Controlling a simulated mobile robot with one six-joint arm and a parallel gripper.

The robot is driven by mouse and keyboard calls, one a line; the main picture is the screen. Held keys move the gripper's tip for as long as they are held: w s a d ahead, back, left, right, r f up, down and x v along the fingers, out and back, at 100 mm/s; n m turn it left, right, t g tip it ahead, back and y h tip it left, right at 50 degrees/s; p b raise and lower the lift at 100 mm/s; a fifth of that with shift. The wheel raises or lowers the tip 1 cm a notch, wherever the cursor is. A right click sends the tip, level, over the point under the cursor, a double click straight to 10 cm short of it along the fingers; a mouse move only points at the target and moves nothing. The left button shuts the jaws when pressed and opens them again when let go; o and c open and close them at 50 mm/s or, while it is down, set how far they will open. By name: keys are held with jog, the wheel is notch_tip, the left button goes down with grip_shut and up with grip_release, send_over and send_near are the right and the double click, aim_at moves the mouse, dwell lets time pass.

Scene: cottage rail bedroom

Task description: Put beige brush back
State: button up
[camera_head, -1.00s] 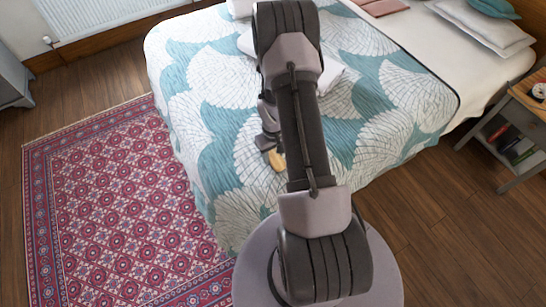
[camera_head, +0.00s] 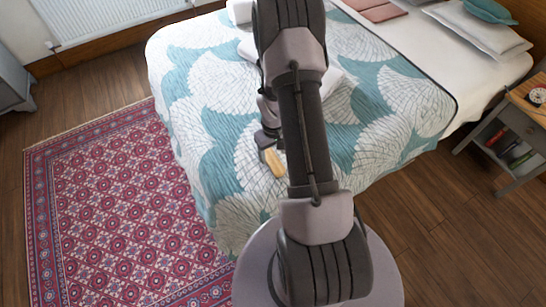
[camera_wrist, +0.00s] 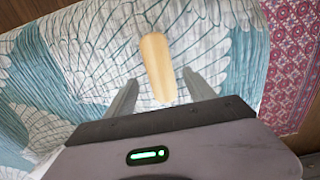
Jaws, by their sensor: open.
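The beige brush (camera_head: 274,162) lies on the bed (camera_head: 226,128), near its front-left part, on the teal and white leaf-patterned cover. In the wrist view the brush (camera_wrist: 157,66) is a long, rounded, pale wooden shape, its lower end between my two fingers. My gripper (camera_wrist: 162,90) is open, with a finger on either side of the brush and space between. In the head view my gripper (camera_head: 266,140) is just beyond the brush and partly hidden by my arm. I cannot tell how high the fingers are above the cover.
White folded cloths or towels (camera_head: 333,80) lie on the bed, partly behind my arm. Pillows (camera_head: 480,30) are at the far right. A grey nightstand (camera_head: 515,130) with a clock (camera_head: 538,95) stands at the right. A red patterned rug (camera_head: 120,210) covers the floor at left.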

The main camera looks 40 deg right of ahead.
notch_tip(320, 180, up, 7)
jog(key=p, duration=0.2)
notch_tip(320, 180, up, 11)
jog(key=t, duration=0.1)
send_over(273, 160)
jog(key=w+a, duration=0.3)
jog(key=a, duration=0.2)
jog(key=a+r+t, duration=0.1)
jog(key=a+r, duration=0.4)
jog(key=r, duration=0.3)
jog(key=s+a+r+m+t, duration=0.1)
jog(key=s+a+r, duration=0.2)
jog(key=a+r, duration=0.25)
jog(key=s+a+r+t, duration=0.1)
jog(key=s+a+r, duration=0.3)
jog(key=a+r, duration=0.15)
jog(key=s+a+t+y+b, duration=0.1)
jog(key=s+a+y+b, duration=0.1)
jog(key=s+a+b, duration=0.2)
jog(key=s+a, duration=0.2)
jog(key=s, duration=0.2)
jog(key=shift+s+a+r+m+t, duration=0.2)
jog(key=shift+s+m+t, duration=0.1)
jog(key=shift+t, duration=0.1)
